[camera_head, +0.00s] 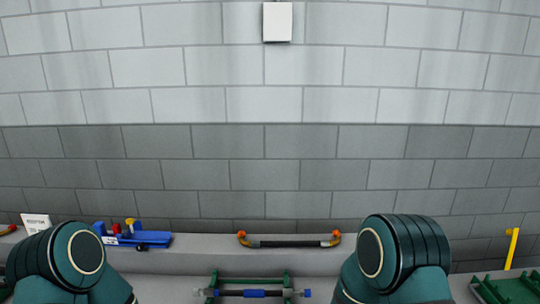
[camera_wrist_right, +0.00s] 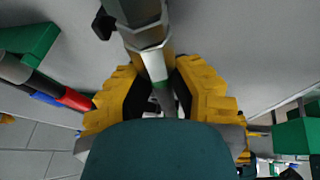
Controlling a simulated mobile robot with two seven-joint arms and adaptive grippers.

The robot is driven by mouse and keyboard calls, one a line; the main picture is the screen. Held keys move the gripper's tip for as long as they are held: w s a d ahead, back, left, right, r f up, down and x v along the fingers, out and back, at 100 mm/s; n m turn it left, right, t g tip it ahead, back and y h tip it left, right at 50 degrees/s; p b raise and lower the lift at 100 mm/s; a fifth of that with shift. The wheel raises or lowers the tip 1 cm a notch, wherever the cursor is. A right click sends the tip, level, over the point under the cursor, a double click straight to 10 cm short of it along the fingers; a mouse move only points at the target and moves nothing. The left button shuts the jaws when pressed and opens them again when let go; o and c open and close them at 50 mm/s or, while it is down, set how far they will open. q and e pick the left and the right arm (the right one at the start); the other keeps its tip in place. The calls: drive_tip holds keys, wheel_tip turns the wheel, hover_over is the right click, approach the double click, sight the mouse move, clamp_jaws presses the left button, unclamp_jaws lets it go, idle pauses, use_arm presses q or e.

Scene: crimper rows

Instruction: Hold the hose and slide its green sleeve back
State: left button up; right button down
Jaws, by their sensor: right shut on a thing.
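In the right wrist view, my right gripper (camera_wrist_right: 163,95) has its yellow fingers closed around a grey tubular part, which looks like the hose (camera_wrist_right: 152,62). A metal collar and a pale band lie just above the green one. The hose's lower part is hidden behind the fingers and my dark green gripper body. My left gripper is in neither view; only upper links of both my arms show in the head view.
A green rack (camera_head: 215,282) at the bottom middle carries a dark bar with a blue sleeve (camera_head: 254,293). Behind it lie a black hose with orange ends (camera_head: 288,243) and a blue fixture (camera_head: 135,238). A yellow post (camera_head: 511,248) and green grid (camera_head: 510,288) stand at the right.

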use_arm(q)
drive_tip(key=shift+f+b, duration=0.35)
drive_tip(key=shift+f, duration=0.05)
use_arm(e)
drive_tip(key=shift+s+d+f, duration=0.15)
drive_tip(key=shift+s+f, duration=0.1)
drive_tip(key=shift+f, duration=0.3)
drive_tip(key=c, duration=0.9)
unclamp_jaws()
drive_tip(key=shift+o, duration=1.2)
drive_tip(key=shift+w, duration=0.1)
drive_tip(key=shift+r, duration=0.1)
drive_tip(key=o, duration=0.7)
drive_tip(key=shift+w, duration=0.1)
drive_tip(key=shift+c, duration=0.2)
drive_tip(key=shift+r, duration=0.1)
drive_tip(key=shift+d+r, duration=0.1)
drive_tip(key=shift+r, duration=0.45)
drive_tip(key=v, duration=1.1)
drive_tip(key=shift+f, duration=0.1)
